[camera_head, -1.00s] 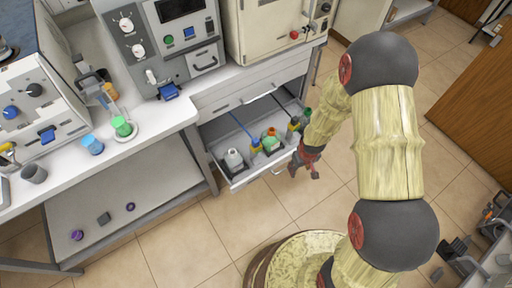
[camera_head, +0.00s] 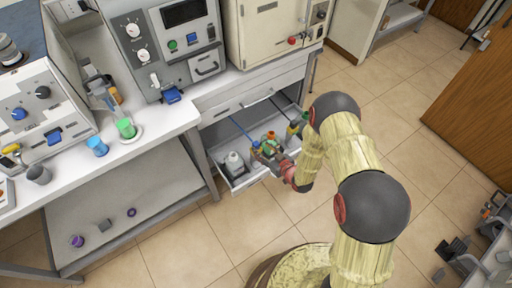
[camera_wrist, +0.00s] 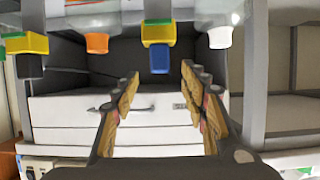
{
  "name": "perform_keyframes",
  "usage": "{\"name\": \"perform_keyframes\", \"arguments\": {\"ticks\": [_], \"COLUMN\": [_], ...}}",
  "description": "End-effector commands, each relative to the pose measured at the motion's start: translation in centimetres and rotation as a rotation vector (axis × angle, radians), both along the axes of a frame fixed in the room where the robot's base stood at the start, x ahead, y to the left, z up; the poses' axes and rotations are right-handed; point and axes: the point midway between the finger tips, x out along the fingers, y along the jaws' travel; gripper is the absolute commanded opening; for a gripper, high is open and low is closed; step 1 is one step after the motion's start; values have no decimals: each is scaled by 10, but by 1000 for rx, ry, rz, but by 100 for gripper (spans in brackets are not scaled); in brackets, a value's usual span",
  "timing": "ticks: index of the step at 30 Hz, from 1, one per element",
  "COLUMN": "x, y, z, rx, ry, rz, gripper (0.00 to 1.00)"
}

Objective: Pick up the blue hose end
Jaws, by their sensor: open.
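A blue hose end (camera_wrist: 160,60) sticks out of a yellow cap (camera_wrist: 157,34) in the wrist view, where bottles appear upside down. It lies beyond and between my open fingers, apart from them. My gripper (camera_wrist: 158,90) is open and empty. In the head view, my gripper (camera_head: 264,151) is over the front of the drawer and hides some of the bottles.
A white bottle (camera_head: 234,161) stands at the drawer's left. The bench (camera_head: 160,120) with machines overhangs the drawer on the left.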

Motion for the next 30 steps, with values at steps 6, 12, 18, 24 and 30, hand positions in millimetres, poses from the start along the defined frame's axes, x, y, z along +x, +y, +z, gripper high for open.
{"name": "perform_keyframes", "arguments": {"ticks": [6, 12, 18, 24, 30], "x": [14, 33, 48, 48, 48], "y": [10, 24, 33, 33, 33], "z": [-9, -21, -26, -25, -25], "rx": [-1, 0, -1, -1, -1], "ry": [1, 0, 2, 2, 2], "rz": [1, 1, 0, -1, -1], "gripper": [44, 44, 44, 43, 31]}}
